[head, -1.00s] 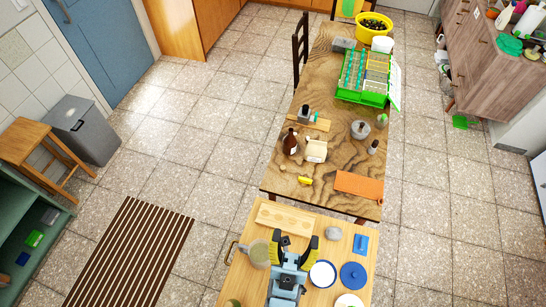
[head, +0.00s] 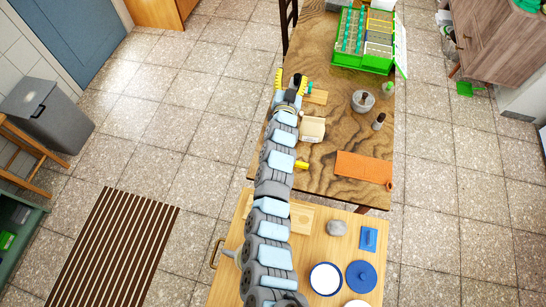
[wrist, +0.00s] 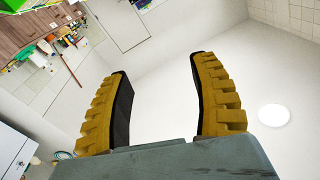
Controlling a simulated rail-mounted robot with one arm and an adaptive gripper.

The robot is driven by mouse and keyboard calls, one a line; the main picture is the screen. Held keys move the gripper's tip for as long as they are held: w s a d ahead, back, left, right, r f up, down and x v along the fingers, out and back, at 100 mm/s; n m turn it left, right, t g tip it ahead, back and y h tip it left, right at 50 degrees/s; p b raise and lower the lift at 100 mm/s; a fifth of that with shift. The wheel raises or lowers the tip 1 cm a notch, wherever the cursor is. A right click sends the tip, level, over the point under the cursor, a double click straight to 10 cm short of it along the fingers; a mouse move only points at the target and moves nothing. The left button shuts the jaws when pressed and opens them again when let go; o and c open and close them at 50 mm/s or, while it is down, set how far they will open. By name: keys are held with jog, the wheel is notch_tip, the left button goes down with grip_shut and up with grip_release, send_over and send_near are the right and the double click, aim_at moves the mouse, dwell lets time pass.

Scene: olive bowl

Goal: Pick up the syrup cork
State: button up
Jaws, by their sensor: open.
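I cannot make out the syrup cork in either current view. The brown bottle seen earlier on the wooden table (head: 335,180) is now hidden behind my arm in the head view. My gripper (head: 291,82) is over the left side of that table, beside a small wooden board (head: 317,97). Its yellow-backed fingers are spread and empty. In the wrist view my gripper (wrist: 160,66) is open against pale walls and ceiling, with nothing between the fingers.
A cream carton (head: 311,129) and a yellow item (head: 301,165) are close to my arm. A grey mortar (head: 362,101), a small dark bottle (head: 379,121) and an orange mat (head: 364,168) are further right. A green rack (head: 362,55) stands behind.

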jog(key=w+a+f+n+g+y+b, duration=0.5)
jog(key=a+f+n+g+y+b, duration=0.25)
jog(key=b, duration=0.25)
jog(key=s+d+f+n+g+h+b, duration=0.2)
jog(key=s+f+g+b, duration=0.25)
jog(key=s, duration=0.35)
jog(key=s+d+f+n+g+h+b, duration=0.25)
jog(key=s+f+g, duration=0.25)
jog(key=s, duration=0.3)
jog(key=shift+m+y, duration=0.5)
jog(key=shift+y, duration=0.1)
jog(key=f, duration=0.3)
jog(key=w+a+f+b, duration=0.1)
jog(key=f, duration=0.3)
jog(key=f+b, duration=0.1)
jog(key=f, duration=0.3)
jog(key=shift+w+a+f, duration=0.25)
jog(key=shift+w+a, duration=0.05)
jog(key=shift+a, duration=0.05)
jog(key=shift+w+a+f+b, duration=0.15)
jog(key=shift+f+b, duration=0.2)
jog(key=shift+f, duration=0.25)
jog(key=shift+w+a+f+b, duration=0.1)
jog(key=shift+a+f+b, duration=0.15)
jog(key=shift+f, duration=0.4)
jog(key=shift+w+a+f+b, duration=0.1)
jog(key=shift+f+b, duration=0.3)
jog(key=shift+f, duration=0.9)
jog(key=shift+w, duration=0.1)
